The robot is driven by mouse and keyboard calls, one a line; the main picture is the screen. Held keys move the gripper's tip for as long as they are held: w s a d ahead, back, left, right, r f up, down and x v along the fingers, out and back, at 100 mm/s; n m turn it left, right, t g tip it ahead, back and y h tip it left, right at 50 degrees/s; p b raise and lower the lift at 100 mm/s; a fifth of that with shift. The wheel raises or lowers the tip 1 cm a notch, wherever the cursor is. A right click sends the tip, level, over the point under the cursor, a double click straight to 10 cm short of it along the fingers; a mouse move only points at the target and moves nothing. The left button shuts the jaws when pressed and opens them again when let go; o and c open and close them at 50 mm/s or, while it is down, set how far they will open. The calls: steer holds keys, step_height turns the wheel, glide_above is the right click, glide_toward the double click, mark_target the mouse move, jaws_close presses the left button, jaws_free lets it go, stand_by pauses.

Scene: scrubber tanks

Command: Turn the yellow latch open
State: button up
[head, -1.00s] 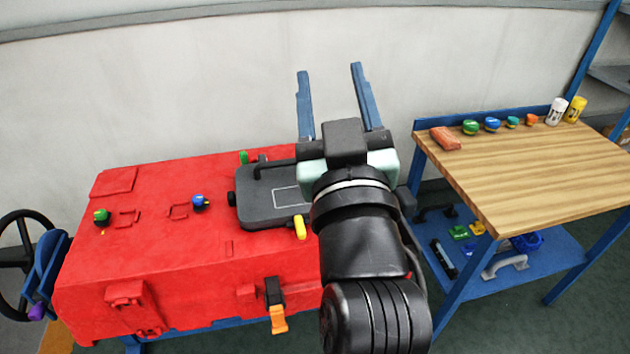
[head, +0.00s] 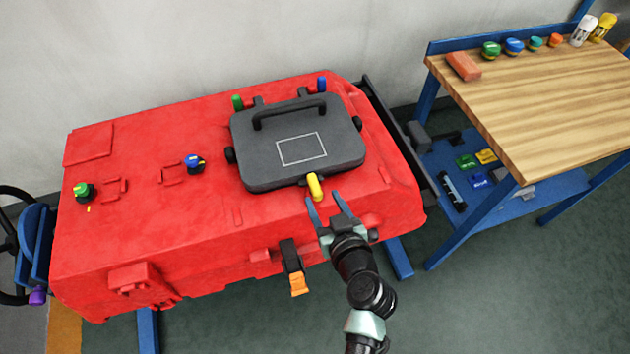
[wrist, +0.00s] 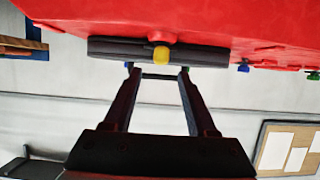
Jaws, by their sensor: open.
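The yellow latch (head: 315,187) sits at the front edge of the dark grey lid (head: 262,178) on the red tank (head: 130,220). In the wrist view the yellow latch (wrist: 161,54) shows end-on against the lid's edge, beyond the fingertips. My gripper (head: 325,197) is open and empty, its blue fingers pointing at the latch from the front. In the wrist view the two fingers (wrist: 158,72) stand apart below the latch, roughly lined up with it. I cannot tell whether a fingertip touches it.
A green latch (head: 237,102) and a blue latch (head: 322,84) stand at the lid's back edge. An orange-handled clasp (head: 298,284) hangs on the tank's front, left of my arm. A wooden-topped bench (head: 540,100) stands at the right.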

mark_target(316, 187)
steer(key=shift+x, duration=3.5)
jaws_close()
